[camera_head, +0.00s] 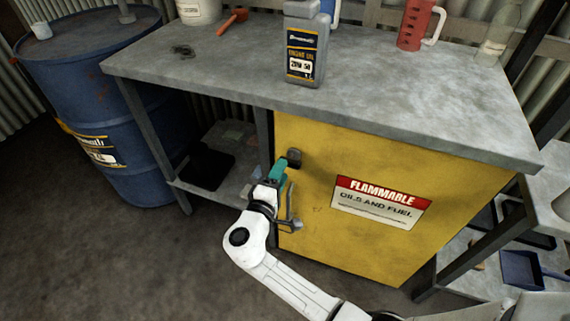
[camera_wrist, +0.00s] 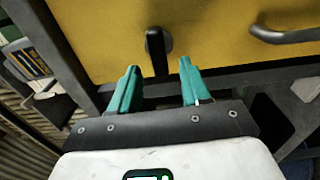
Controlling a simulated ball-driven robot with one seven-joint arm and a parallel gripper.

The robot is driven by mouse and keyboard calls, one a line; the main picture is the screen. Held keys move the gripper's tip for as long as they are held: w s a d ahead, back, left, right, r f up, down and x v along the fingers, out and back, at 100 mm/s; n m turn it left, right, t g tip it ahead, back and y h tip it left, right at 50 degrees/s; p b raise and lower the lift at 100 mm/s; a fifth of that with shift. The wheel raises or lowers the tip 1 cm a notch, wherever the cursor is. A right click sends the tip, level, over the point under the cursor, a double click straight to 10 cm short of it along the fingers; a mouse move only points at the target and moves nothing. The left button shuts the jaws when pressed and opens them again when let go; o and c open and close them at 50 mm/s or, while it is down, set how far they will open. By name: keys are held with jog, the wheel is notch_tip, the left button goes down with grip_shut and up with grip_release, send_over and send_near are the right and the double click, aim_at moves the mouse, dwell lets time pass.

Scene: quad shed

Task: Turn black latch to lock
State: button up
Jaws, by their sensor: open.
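The black latch (camera_head: 294,157) is on the yellow cabinet door (camera_head: 330,160), near its upper left edge. In the wrist view the latch (camera_wrist: 157,46) has a rounded knob and a short arm extending toward the gap between my fingers. My gripper (camera_head: 280,168) has green fingers and is beside the latch, at the door's left edge. In the wrist view my gripper (camera_wrist: 159,67) is open and empty, its two fingertips apart on either side of the latch's line. Whether a finger touches the latch cannot be told.
A metal door handle (camera_head: 291,212) is below the latch, close to my gripper; it also shows in the wrist view (camera_wrist: 285,34). The grey worktop (camera_head: 400,97) overhangs the cabinet. A blue drum (camera_head: 105,90) stands left, and an oil bottle (camera_head: 305,50) stands on top.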

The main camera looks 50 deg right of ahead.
jog(key=v, duration=0.6)
dwell(0.4)
jog(key=s+d+f+m+g+y+p, duration=0.1)
jog(key=s+d+m+g+y+p, duration=0.2)
jog(key=s, duration=0.5)
jog(key=s+d+m+g+y+p, duration=0.1)
jog(key=s+m+g+y+p, duration=0.1)
jog(key=s+y+p, duration=0.4)
jog(key=s+a+r+y+p, duration=0.2)
jog(key=s+a+r+y, duration=0.2)
jog(key=s+a+y, duration=0.3)
jog(key=s+a, duration=0.1)
jog(key=s, duration=0.1)
jog(key=shift+s+a+r+y, duration=0.15)
jog(key=shift+s+a+y, duration=0.15)
jog(key=shift+y, duration=0.1)
